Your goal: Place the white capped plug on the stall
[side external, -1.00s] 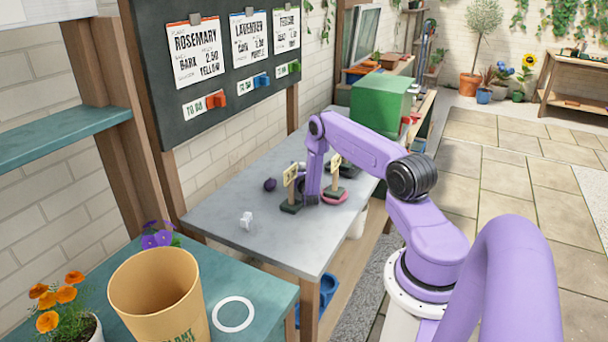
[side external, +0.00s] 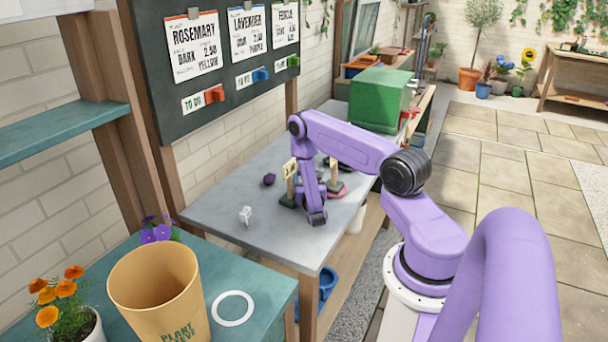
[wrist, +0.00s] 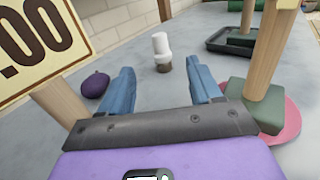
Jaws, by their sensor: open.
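The white capped plug (wrist: 161,45), with a brown lower part, stands upright on the grey tabletop in the wrist view. My gripper (wrist: 161,67) is open and empty. The plug shows beyond and between its two blue fingers, apart from them. In the side external view my gripper (side external: 316,217) hangs low over the grey table, beside the price signs. I cannot make out the plug there; my arm may hide it. I cannot tell which surface is the stall.
A price sign (wrist: 38,35) stands close on the left, with a dark purple round thing (wrist: 95,85) behind it. On the right are a post on a green base (wrist: 255,105), a pink saucer (wrist: 290,122) and a dark tray (wrist: 215,40). A small white object (side external: 245,215) sits on the near tabletop.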

